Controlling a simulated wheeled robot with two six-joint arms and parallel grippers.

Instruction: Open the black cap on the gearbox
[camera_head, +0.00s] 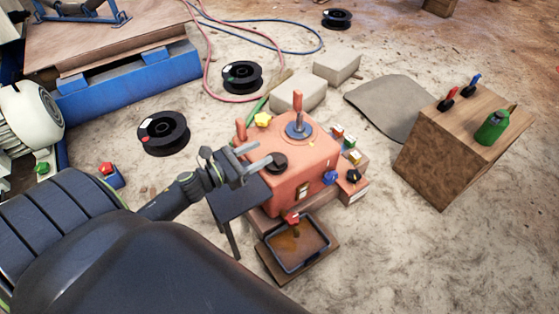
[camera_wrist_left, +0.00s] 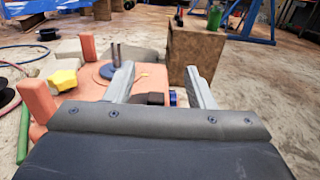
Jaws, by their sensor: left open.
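In the left wrist view a dark block, likely the cap (camera_wrist_left: 150,99), shows low between the two spread fingers (camera_wrist_left: 160,82), partly hidden by the gripper body. My right gripper is not in view.
A yellow knob (camera_head: 263,119) and a lever (camera_head: 298,120) stand on the gearbox top. A small dark table (camera_head: 238,199) is at its left, a drip tray (camera_head: 318,238) in front. A wooden block (camera_head: 440,165) with tools stands right.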

